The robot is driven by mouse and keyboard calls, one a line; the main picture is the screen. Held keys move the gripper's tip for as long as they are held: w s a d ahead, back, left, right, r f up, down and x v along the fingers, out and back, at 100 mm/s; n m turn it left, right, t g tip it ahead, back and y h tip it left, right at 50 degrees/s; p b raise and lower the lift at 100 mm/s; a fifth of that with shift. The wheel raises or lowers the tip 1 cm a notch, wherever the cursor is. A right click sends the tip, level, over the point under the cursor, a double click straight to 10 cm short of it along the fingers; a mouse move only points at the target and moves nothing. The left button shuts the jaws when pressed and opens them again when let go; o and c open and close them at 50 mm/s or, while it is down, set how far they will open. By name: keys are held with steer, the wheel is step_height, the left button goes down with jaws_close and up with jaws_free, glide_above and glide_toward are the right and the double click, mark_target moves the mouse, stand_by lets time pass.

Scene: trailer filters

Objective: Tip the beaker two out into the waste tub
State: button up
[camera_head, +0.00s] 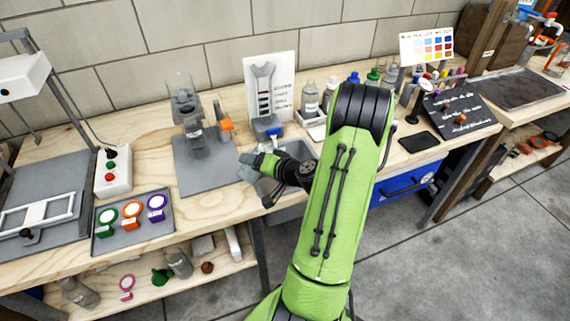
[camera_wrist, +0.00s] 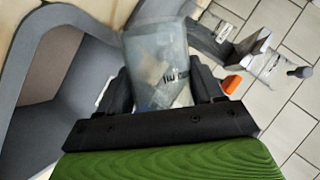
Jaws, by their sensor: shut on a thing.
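My gripper (camera_wrist: 160,98) is shut on a clear beaker (camera_wrist: 160,60) with dark markings on its side. The beaker lies between both fingers in the wrist view; I cannot tell what is in it. In the head view my gripper (camera_head: 254,167) is over the front of the bench, and the beaker shows only as a small greyish shape at its tip.
A clear glass apparatus with an orange part (camera_head: 226,125) stands on a grey mat (camera_head: 205,178) left of my gripper. Bottles (camera_head: 310,98) and a white chart board (camera_head: 270,75) stand behind. A button box (camera_head: 112,172) and a tray of coloured rings (camera_head: 130,237) are farther left.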

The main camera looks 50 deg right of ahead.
steer(key=shift+a+f+m+t+y+p, duration=0.15)
steer(key=shift+f+m+t+y+p, duration=0.15)
steer(key=shift+m+y+p, duration=0.65)
stand_by(1.1)
steer(key=shift+r+m+p, duration=0.45)
steer(key=shift+r+p, duration=0.15)
steer(key=shift+p, duration=0.75)
stand_by(0.5)
steer(key=shift+s+d+f+m+t+y, duration=0.1)
steer(key=shift+d+f+m+t+y, duration=0.15)
steer(key=shift+d, duration=0.2)
steer(key=shift+s+d+f+m+t+y, duration=0.1)
steer(key=shift+d+m+t+y, duration=0.05)
steer(key=shift+d+m+y, duration=0.25)
stand_by(1.2)
steer(key=shift+d+f+m+t+y+b, duration=0.3)
steer(key=shift+m+t+b, duration=0.2)
steer(key=shift+m, duration=0.15)
stand_by(1.5)
